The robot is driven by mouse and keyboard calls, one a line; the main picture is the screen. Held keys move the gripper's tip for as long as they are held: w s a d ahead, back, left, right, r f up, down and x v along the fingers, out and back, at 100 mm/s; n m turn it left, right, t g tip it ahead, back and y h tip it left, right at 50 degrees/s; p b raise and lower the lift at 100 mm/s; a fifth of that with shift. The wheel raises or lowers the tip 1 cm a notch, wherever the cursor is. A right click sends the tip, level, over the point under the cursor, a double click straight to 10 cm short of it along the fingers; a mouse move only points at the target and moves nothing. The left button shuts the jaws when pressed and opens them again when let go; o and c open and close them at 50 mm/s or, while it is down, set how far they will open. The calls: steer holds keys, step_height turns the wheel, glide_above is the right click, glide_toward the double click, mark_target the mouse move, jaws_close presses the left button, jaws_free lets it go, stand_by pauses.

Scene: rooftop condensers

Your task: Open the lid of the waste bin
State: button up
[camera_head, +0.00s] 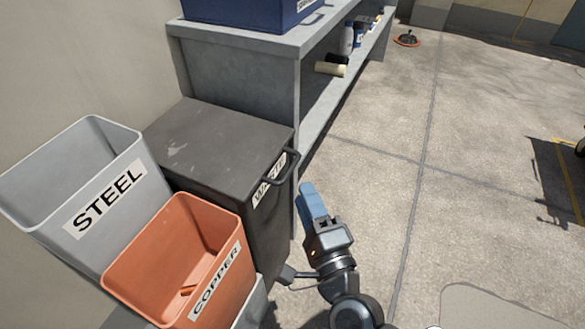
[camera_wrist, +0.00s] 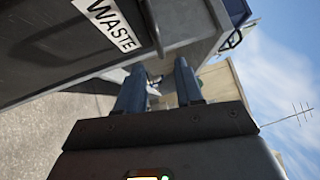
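The waste bin (camera_head: 210,150) is dark grey with a flat lid that looks closed in the head view. A dark bar handle (camera_head: 286,166) sticks out from the lid's front edge. A white WASTE label (camera_head: 269,182) is on the front, partly behind the handle; the label also shows in the wrist view (camera_wrist: 115,22). My gripper (camera_head: 309,190) is just right of the bin's front near the handle. In the wrist view, its two blue fingers (camera_wrist: 158,80) are apart with nothing between them. The handle's dark bar (camera_wrist: 154,28) appears beyond the fingertips, apart from them.
A grey STEEL bin (camera_head: 135,185) and an orange COPPER bin (camera_head: 225,255), both open-topped, stand left of the waste bin. A grey shelf unit (camera_head: 240,60) with a blue crate (camera_head: 250,14) and bottles (camera_head: 347,40) stands behind. The concrete floor (camera_head: 480,150) to the right is mostly clear.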

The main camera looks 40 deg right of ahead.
mark_target(293, 165)
steer(key=x, duration=0.8)
steer(key=shift+w+d, duration=0.1)
steer(key=shift+w, duration=0.05)
jaws_close()
stand_by(0.5)
